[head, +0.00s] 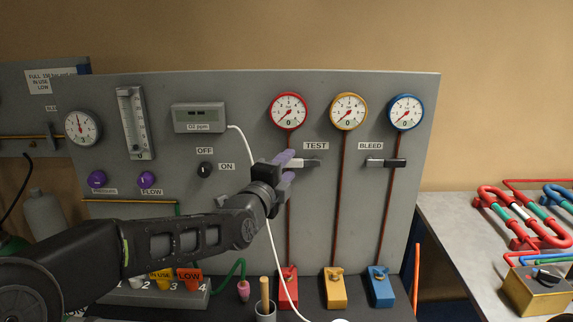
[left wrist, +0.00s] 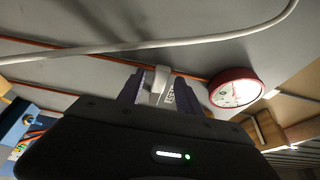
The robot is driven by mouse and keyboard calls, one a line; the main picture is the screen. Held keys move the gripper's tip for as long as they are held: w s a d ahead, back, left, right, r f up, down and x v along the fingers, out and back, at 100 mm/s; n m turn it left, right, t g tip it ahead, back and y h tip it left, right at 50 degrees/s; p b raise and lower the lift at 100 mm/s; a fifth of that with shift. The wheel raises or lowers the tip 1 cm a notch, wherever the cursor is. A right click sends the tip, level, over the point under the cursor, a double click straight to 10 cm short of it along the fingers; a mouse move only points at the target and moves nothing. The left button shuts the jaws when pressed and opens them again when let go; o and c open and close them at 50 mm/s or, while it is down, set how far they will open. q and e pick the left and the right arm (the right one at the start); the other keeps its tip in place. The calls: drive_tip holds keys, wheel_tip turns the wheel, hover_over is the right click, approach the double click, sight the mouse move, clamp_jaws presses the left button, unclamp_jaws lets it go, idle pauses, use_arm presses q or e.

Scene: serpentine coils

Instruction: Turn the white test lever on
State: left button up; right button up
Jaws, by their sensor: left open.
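The white test lever (head: 302,163) is on the grey panel, just under the TEST label and lying level in the head view. My left gripper (head: 287,160) is at the lever's left end, its purple fingers partly covering it. In the left wrist view, the white lever (left wrist: 160,80) shows between the two spread fingers of my left gripper (left wrist: 158,92). The gripper is open. Whether a finger touches the lever I cannot tell. My right gripper is in neither view.
A similar BLEED lever (head: 383,162) sits to the right. Red, yellow and blue gauges (head: 348,111) are above. A white cable (head: 245,150) hangs from the O2 meter (head: 199,117) and passes near my left wrist. Coloured blocks (head: 335,288) stand below the panel.

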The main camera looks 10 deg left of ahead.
use_arm(q)
clamp_jaws()
idle(0.5)
idle(1.0)
